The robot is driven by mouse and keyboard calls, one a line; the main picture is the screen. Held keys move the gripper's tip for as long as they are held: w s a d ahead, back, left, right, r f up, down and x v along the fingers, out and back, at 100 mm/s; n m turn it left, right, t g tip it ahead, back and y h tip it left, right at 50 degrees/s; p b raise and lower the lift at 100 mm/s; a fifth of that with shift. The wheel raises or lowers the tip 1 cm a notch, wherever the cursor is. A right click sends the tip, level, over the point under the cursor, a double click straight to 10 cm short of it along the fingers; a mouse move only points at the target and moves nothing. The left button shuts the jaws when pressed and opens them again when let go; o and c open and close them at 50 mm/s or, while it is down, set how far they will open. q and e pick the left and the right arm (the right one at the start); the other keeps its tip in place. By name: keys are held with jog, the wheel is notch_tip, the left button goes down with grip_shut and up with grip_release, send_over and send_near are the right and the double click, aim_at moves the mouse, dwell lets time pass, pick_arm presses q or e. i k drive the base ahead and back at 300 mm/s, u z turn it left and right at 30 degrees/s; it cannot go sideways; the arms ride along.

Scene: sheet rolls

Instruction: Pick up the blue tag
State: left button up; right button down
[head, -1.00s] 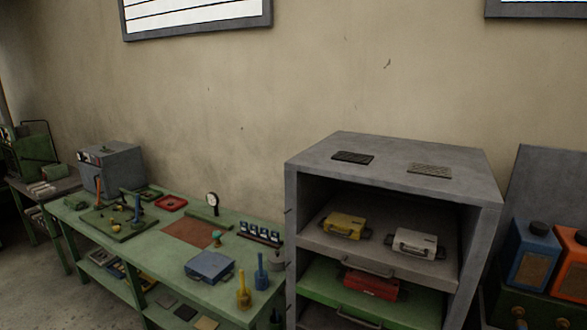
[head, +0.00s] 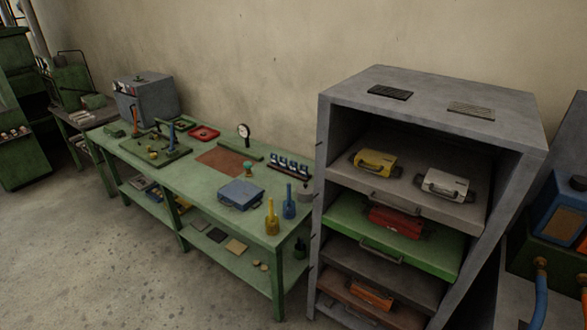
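I cannot single out a blue tag for certain. Blue things on the green bench (head: 175,172) are a flat blue case (head: 240,194) near its front edge, a blue upright piece with a narrow neck (head: 289,204) beside a similar yellow one (head: 272,218), and a dark rack (head: 288,167) with several small pale-blue pieces standing in it. The pieces in the rack are too small to make out. Neither of my grippers shows in the head view.
A grey shelf cabinet (head: 445,95) stands right of the bench, with a yellow case (head: 374,161), a white case (head: 444,185) and a red case (head: 398,222) on its shelves. A grey box (head: 146,99) stands behind the bench's left end. Open floor (head: 100,255) lies in front.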

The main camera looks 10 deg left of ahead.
aim_at(292, 168)
jog(key=u, duration=2.1)
jog(key=i, duration=3.85)
jog(key=z, duration=4.4)
jog(key=i, duration=0.15)
jog(key=u, duration=0.3)
